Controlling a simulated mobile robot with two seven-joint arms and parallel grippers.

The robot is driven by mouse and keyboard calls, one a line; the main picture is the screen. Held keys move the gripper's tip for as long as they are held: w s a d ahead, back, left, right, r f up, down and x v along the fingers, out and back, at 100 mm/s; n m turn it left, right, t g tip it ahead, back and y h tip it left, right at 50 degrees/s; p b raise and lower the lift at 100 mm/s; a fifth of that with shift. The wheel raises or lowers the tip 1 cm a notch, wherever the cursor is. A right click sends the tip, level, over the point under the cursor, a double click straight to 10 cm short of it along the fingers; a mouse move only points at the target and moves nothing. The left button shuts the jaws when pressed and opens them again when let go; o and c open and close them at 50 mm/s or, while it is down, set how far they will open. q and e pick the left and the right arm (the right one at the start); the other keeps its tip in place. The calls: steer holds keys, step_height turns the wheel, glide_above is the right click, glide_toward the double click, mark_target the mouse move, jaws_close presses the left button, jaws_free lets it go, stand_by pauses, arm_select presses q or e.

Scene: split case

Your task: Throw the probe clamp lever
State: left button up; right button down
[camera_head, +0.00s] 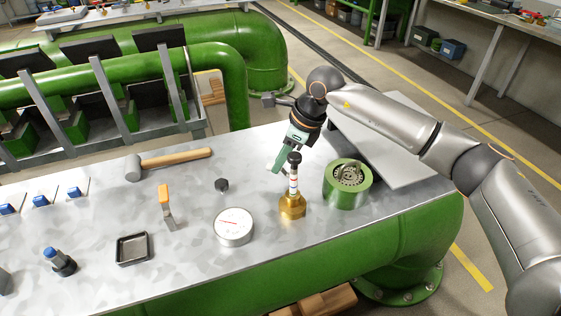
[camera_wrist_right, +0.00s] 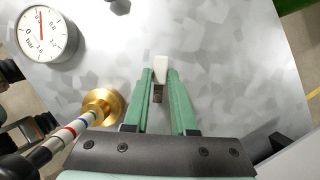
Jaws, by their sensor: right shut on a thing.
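My right gripper (camera_head: 278,168) reaches down from the right over the bench beside the probe. Its green fingers, also in the right wrist view (camera_wrist_right: 160,92), are shut on a small pale lever-like piece (camera_wrist_right: 161,68) with a dark block between the fingers. This looks like the clamp lever; how it joins the clamp is hidden. The probe (camera_head: 293,178) stands upright in a brass fitting (camera_head: 292,207), with coloured bands and a black knob on top. In the wrist view the brass fitting (camera_wrist_right: 103,104) lies left of the fingers, apart from them. My left gripper is not in view.
A green round housing (camera_head: 347,188) stands close right of the probe. A dial gauge (camera_head: 233,227), a black nut (camera_head: 222,185), an orange-handled tool (camera_head: 165,205), a square tray (camera_head: 133,248) and a mallet (camera_head: 170,160) lie left. The metal bench (camera_head: 110,195) is bare between them.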

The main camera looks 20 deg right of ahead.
steer(key=m, duration=0.1)
steer(key=m+t, duration=0.1)
steer(key=m, duration=0.1)
steer(key=m+h+b, duration=0.1)
steer(key=shift+w+d+m, duration=0.3)
steer(key=shift+w+d, duration=0.05)
steer(key=shift+w, duration=0.05)
steer(key=m, duration=0.1)
steer(key=m+t+h+b, duration=0.1)
steer(key=m, duration=0.1)
steer(key=shift+w+d, duration=0.15)
steer(key=shift+d, duration=0.2)
steer(key=shift+d+m+h+b, duration=0.2)
steer(key=shift+m+h+b, duration=0.35)
steer(key=shift+m, duration=0.55)
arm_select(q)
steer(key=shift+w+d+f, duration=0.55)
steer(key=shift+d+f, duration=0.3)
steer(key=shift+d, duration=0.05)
arm_select(e)
steer(key=shift+d+m, duration=0.1)
steer(key=shift+m, duration=0.4)
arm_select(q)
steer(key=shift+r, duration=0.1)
arm_select(e)
steer(key=shift+h, duration=0.25)
steer(key=c, duration=0.7)
jaws_free()
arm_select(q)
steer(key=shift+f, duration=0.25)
